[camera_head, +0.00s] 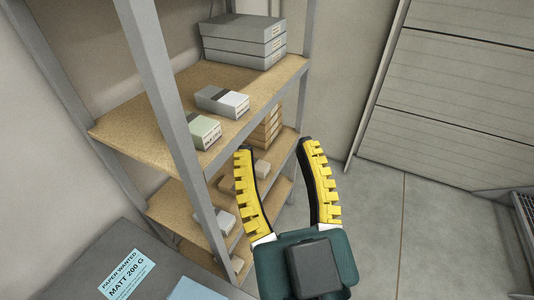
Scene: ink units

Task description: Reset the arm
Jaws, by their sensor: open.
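My gripper (275,150) is at the lower middle of the head view. Its two yellow ribbed fingers are spread apart and nothing is between them. The fingers point up the picture, in front of the shelf rack's right side and the grey floor. The rest of my arm behind the green gripper body is out of view.
A shelf rack (167,97) with wooden boards stands at left. It holds grey boxes (243,45), two small boxes (221,101) (199,132) and brown cartons below. A grey surface (85,270) with a blue sign (127,276) is lower left.

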